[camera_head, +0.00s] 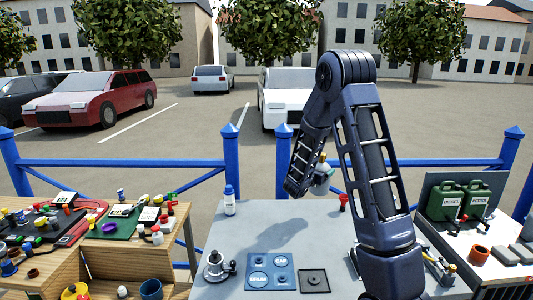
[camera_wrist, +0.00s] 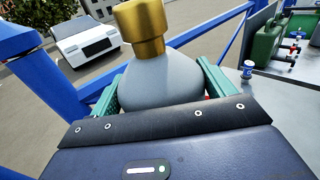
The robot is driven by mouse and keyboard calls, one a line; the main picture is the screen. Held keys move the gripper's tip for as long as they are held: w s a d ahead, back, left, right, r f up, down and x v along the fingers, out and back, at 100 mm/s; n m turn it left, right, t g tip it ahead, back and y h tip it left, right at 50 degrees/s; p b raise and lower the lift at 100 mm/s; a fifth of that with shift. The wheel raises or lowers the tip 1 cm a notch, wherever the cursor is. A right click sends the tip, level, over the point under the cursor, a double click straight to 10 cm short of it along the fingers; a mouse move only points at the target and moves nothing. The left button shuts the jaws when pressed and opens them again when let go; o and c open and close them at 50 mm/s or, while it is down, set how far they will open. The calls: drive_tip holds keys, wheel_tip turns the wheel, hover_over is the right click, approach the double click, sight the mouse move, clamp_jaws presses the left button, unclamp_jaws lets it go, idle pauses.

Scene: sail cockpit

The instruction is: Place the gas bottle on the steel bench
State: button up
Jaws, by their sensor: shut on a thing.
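The gas bottle (camera_wrist: 160,85) is pale grey with a brass-coloured top, and it fills the middle of the wrist view. My gripper (camera_wrist: 163,92) is shut on it, with one green finger on each side of its body. The bottle's lower part is hidden behind the gripper. In the head view the gas bottle (camera_head: 322,178) shows small and partly hidden behind my arm, near the far edge of the steel bench (camera_head: 205,275). It appears held above the bench top, but the exact gap cannot be told.
Green cans (camera_head: 478,199) stand right. The bench's middle is clear.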

drive_tip(key=w+d+f+n+t+y, duration=0.3)
drive_tip(key=w+f+n+y, duration=0.1)
drive_tip(key=f, duration=0.7)
drive_tip(key=shift+w+n+y, duration=0.3)
drive_tip(key=shift+w+y, duration=0.4)
drive_tip(key=shift+y, duration=0.5)
drive_tip(key=shift+d, duration=0.15)
